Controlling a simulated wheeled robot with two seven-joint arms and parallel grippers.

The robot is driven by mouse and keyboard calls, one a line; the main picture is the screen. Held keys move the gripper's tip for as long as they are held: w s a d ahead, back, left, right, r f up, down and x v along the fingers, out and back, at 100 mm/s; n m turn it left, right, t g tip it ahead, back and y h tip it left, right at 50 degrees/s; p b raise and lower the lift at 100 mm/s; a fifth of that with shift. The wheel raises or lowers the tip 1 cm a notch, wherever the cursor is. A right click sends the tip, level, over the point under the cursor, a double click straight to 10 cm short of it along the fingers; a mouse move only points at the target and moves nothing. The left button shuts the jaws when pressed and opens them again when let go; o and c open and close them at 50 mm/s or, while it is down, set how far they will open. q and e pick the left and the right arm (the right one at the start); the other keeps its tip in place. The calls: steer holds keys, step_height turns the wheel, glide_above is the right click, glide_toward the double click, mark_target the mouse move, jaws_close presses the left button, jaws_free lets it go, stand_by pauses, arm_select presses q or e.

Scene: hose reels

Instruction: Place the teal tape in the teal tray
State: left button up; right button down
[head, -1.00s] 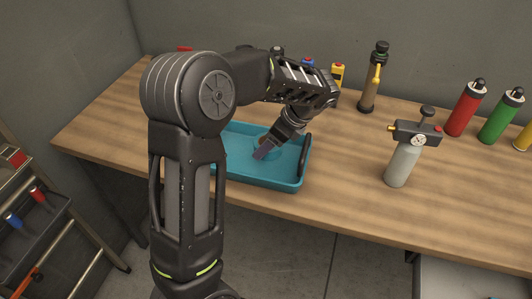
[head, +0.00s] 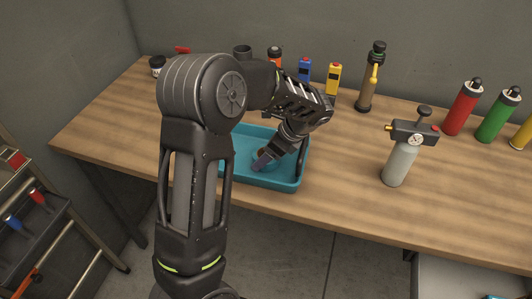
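The teal tray (head: 285,184) sits on the wooden bench, partly hidden behind my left arm. A teal roll, apparently the teal tape (head: 273,166), lies inside the tray; it blends with the tray floor and only part of it shows. My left gripper (head: 262,163) reaches down into the tray with its fingertips at the roll. I cannot tell whether the fingers are closed on it or just beside it. My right gripper is not in view.
Along the back of the bench stand a blue case (head: 305,69), a yellow case (head: 334,78) and a brown cylinder (head: 369,82). A grey bottle with a gauge (head: 400,160) stands right of the tray. Red (head: 463,108) and green (head: 497,117) bottles are farther right.

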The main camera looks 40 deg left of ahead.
arm_select(q)
steer(key=shift+f, duration=0.15)
steer(key=o, duration=1.4)
steer(key=v, duration=1.2)
steer(key=shift+r, duration=0.25)
